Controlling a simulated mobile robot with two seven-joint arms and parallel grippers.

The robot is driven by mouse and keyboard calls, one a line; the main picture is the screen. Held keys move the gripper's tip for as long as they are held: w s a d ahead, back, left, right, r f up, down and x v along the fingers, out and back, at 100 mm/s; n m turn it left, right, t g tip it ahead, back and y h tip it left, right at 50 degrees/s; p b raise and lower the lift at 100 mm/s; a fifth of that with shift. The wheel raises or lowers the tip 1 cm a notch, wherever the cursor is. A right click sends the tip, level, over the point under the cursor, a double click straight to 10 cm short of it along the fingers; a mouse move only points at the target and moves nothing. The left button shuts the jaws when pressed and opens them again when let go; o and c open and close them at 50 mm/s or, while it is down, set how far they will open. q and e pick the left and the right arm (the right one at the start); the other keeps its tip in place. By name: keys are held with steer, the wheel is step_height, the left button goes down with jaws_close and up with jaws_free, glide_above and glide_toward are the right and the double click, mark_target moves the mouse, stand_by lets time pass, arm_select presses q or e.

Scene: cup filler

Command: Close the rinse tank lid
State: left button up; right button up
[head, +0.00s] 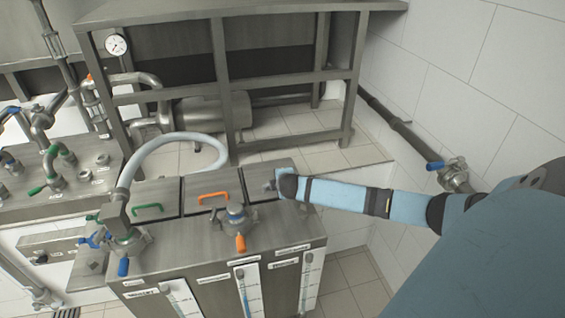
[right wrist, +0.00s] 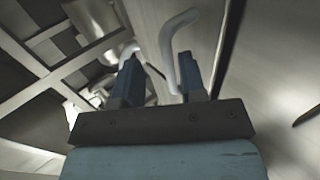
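A steel tank unit (head: 205,262) stands in the middle of the head view with several lids in a row on top. The left lid has a green handle (head: 148,208) and the middle lid an orange handle (head: 213,196). My right gripper (head: 275,184) is over the rightmost lid (head: 255,172), partly hiding it. In the right wrist view the gripper (right wrist: 159,62) is open, with a pale curved handle (right wrist: 168,48) seen between and beyond its fingers. Contact is unclear. I cannot read which lid is the rinse tank's. My left gripper is not in view.
A valve with an orange lever (head: 238,222) and a blue-levered valve (head: 122,245) stand on the tank front. A pale hose (head: 190,136) arches behind the left lid. A steel frame (head: 230,90) stands behind; a tiled wall (head: 470,75) is at right.

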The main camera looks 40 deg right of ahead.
steer(key=v, duration=1.3)
steer(key=shift+s+r+b, duration=0.2)
steer(key=shift+s+b, duration=0.1)
steer(key=shift+s, duration=0.05)
steer(key=shift+a, duration=0.1)
steer(key=s+a+f+m+y+p, duration=0.1)
steer(key=s+a+f+y, duration=0.3)
steer(key=a, duration=0.3)
steer(key=s+a+f+m+y, duration=0.1)
steer(key=s+a+f, duration=0.2)
steer(key=a+f, duration=0.35)
steer(key=s+a+f+m+t+y+p, duration=0.1)
steer(key=s+a+f+m+y, duration=0.1)
steer(key=s+a+m, duration=0.5)
steer(key=s+a+y, duration=0.1)
steer(key=s+a, duration=0.5)
steer(key=a, duration=0.1)
steer(key=shift+s+a+t, duration=0.35)
steer(key=shift+t, duration=0.05)
steer(key=shift+f, duration=0.1)
